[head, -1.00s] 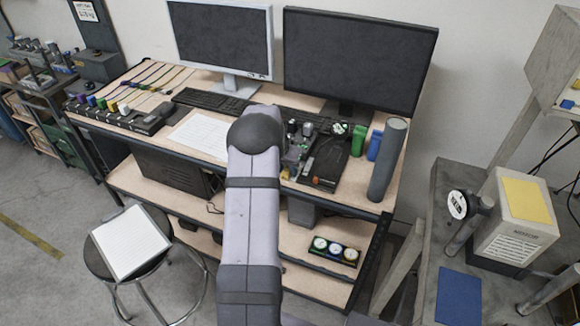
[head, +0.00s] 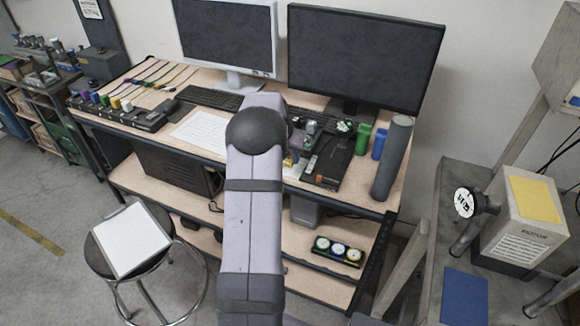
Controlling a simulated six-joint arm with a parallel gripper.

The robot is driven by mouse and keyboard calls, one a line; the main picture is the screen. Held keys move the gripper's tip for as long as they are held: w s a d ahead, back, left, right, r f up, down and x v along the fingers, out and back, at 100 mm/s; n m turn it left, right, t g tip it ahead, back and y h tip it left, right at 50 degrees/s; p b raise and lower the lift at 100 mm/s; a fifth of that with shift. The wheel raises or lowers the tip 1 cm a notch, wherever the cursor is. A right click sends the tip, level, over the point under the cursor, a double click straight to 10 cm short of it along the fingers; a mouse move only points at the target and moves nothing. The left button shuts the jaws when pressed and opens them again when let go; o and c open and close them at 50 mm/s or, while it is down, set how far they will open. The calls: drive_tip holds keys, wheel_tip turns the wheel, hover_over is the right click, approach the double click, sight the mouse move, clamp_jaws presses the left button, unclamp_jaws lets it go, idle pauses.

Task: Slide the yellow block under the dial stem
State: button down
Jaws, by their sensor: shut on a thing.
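A small yellow block (head: 289,160) shows low between my jaws, just left of the black device on the bench. My gripper (head: 292,152) is small and partly hidden behind my own arm; it is shut on the yellow block. A small dial (head: 344,127) with a pale face stands behind the black device (head: 328,161), to the right of and beyond my gripper. Its stem is too small to make out. The block appears apart from the dial, and I cannot tell whether it touches the bench.
Green (head: 362,139) and blue (head: 379,142) blocks and a tall grey cylinder (head: 393,158) stand to the right. A keyboard (head: 212,98) and two monitors (head: 365,52) are behind. White paper (head: 203,130) lies left. Three gauges (head: 338,251) sit on the lower shelf.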

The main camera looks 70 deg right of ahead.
sight(290, 158)
wheel_tip(290, 158, up, 6)
drive_tip(key=shift+f+b, duration=0.25)
drive_tip(key=shift+b, duration=0.4)
drive_tip(key=shift+s+d+r+p, duration=0.15)
drive_tip(key=shift+s+r+p, duration=0.15)
drive_tip(key=shift+s, duration=0.15)
drive_tip(key=s+d+f+p, duration=0.1)
drive_tip(key=s+d+p, duration=0.1)
drive_tip(key=s, duration=0.3)
drive_tip(key=s+d+f+p, duration=0.1)
drive_tip(key=s+d+p, duration=0.2)
drive_tip(key=s, duration=0.3)
drive_tip(key=shift+s+f, duration=0.25)
drive_tip(key=shift+s, duration=0.05)
drive_tip(key=shift+f, duration=0.2)
